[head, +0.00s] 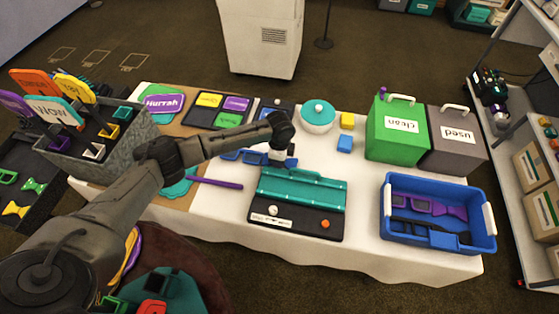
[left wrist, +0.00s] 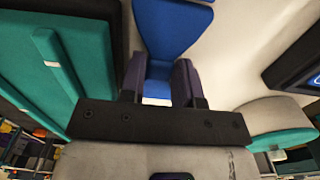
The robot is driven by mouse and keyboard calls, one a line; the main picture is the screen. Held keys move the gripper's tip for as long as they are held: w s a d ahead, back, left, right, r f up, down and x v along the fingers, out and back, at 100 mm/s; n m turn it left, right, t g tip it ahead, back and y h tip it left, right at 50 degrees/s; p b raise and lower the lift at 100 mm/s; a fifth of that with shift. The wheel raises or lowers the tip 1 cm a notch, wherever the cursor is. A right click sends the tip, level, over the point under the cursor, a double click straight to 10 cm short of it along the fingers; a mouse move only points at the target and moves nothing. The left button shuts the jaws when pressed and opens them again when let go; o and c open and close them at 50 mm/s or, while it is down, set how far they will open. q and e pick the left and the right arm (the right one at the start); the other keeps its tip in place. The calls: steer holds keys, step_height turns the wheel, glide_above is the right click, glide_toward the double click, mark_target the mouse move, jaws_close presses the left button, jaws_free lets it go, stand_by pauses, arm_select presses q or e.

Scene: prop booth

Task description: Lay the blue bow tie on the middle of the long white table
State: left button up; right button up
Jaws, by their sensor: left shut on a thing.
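The blue bow tie (left wrist: 172,28) is in my left gripper (left wrist: 160,80); the fingers are shut on its narrow middle, and one wing spreads beyond them in the left wrist view. In the head view my left gripper (head: 282,160) points down behind the teal-lidded case, with blue showing close beside it. The gripper and arm partly hide the bow tie there, and I cannot tell whether it touches the table. The long white table (head: 218,212) runs across the head view. My right gripper is not in view.
The open teal and black case (head: 300,188) stands just in front of the gripper. A white pot with teal lid (head: 318,115), yellow and blue blocks (head: 345,143), green box (head: 398,130) and blue bin (head: 440,240) stand right. A purple stick (head: 215,183) lies left.

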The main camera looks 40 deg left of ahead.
arm_select(q)
steer(key=shift+f, duration=0.3)
steer(key=shift+f, duration=0.1)
steer(key=o, duration=0.9)
steer(key=shift+r, duration=0.35)
step_height(320, 180, up, 12)
steer(key=p, duration=0.3)
steer(key=shift+f+p, duration=0.2)
steer(key=shift+p, duration=0.1)
